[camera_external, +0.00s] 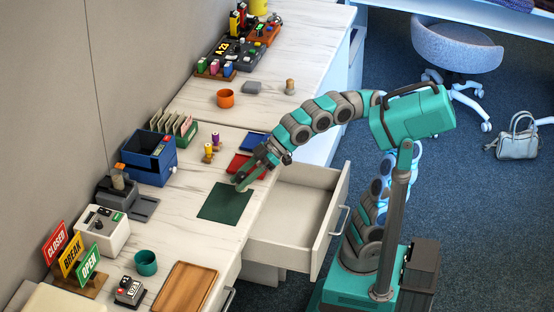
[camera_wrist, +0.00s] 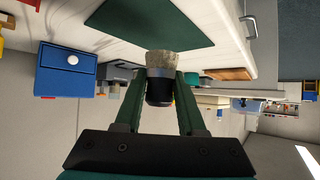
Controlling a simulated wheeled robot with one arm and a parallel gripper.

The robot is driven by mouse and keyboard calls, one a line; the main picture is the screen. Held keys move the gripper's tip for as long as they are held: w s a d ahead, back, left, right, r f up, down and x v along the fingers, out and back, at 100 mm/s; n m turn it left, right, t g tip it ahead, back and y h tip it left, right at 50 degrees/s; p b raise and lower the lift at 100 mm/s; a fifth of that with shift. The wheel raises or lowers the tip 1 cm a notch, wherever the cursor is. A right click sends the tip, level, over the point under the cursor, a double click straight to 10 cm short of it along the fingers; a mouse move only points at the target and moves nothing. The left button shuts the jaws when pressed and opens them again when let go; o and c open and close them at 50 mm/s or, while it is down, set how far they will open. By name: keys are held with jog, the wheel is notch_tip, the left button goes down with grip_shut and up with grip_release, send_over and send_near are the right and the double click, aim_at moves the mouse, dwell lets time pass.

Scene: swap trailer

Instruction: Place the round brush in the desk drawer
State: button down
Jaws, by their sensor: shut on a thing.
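The round brush (camera_wrist: 161,62) has pale bristles and a dark handle. In the wrist view it is between the two green fingers of my gripper (camera_wrist: 161,85), which are shut on it. In the external view my gripper (camera_external: 240,183) is over the dark green mat (camera_external: 222,207), and the brush is mostly hidden there. I cannot tell whether the bristles touch the mat. The desk drawer (camera_external: 293,212) is pulled out to the right of the mat, and the visible part inside looks empty.
A red pad (camera_external: 248,168) and a blue pad (camera_external: 254,141) lie behind the mat. A blue box (camera_external: 149,157) stands to the left. A green cup (camera_external: 146,262) and a wooden tray (camera_external: 186,289) are nearer the front. An orange cup (camera_external: 225,98) stands farther back.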

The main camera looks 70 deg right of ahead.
jog(key=shift+s+d+r, duration=0.1)
jog(key=shift+s+d, duration=0.15)
jog(key=shift+s, duration=0.25)
notch_tip(320, 180, up, 5)
jog(key=shift+f, duration=0.1)
jog(key=shift+d+f+b, duration=0.75)
jog(key=shift+d+f, duration=0.1)
jog(key=shift+d, duration=0.15)
jog(key=n+g+y+b, duration=0.3)
jog(key=n+g+b, duration=0.3)
jog(key=n+g, duration=0.25)
send_over(291, 229)
notch_tip(291, 229, down, 14)
jog(key=shift+n+t, duration=0.25)
notch_tip(291, 229, down, 11)
jog(key=shift+d+r+b, duration=0.15)
jog(key=shift+r+b, duration=0.05)
jog(key=shift+b, duration=0.7)
